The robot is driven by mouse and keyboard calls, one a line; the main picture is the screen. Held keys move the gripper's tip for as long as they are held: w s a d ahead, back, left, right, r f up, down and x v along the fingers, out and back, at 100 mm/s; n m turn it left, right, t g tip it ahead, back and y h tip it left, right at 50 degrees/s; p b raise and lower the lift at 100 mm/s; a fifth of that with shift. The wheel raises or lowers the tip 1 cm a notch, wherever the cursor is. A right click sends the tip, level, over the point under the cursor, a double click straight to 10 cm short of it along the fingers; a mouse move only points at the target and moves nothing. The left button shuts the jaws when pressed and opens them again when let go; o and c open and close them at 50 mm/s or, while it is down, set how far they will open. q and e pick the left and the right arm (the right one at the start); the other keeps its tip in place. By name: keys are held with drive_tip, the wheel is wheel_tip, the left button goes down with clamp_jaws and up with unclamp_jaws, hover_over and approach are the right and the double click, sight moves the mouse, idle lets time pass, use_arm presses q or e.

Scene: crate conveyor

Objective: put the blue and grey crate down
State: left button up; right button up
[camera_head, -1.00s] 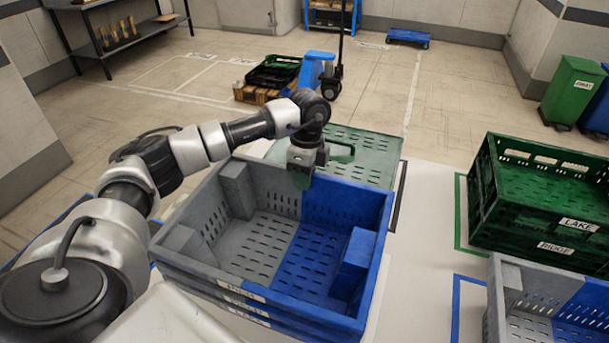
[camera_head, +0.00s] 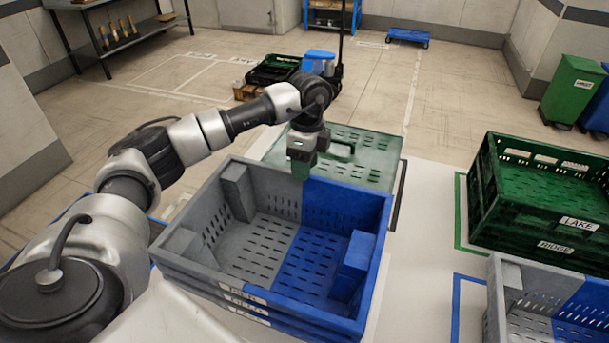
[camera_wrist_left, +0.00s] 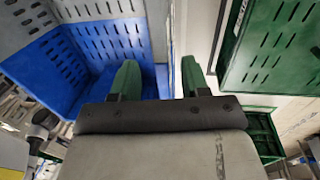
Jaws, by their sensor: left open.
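The blue and grey crate (camera_head: 225,284) sits level on top of a similar crate in the middle of the head view, and its inside is empty. It also shows at the upper left of the wrist view (camera_wrist_left: 108,38). My left gripper (camera_head: 302,172) is open and empty at the middle of the crate's far rim. In the wrist view its green fingers (camera_wrist_left: 160,78) are apart, with the crate's wall edge lying between them from this angle. Whether the fingertips are clear of the rim is hard to tell. My right gripper is not in view.
A green lidded crate (camera_head: 375,152) lies just beyond the stack. Green crates labelled LAKE and RIDGE (camera_head: 545,222) stand at the right, above another blue and grey crate (camera_head: 510,285). A pallet jack (camera_head: 322,62) is farther back. Floor space is open behind.

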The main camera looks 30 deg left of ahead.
use_arm(q)
wheel_tip(320, 180, up, 9)
drive_tip(key=w, duration=0.1)
drive_tip(key=shift+w+a+r+b, duration=0.15)
drive_tip(key=shift+w+r+b, duration=0.05)
drive_tip(key=shift+b, duration=0.15)
drive_tip(key=shift+s+f, duration=0.1)
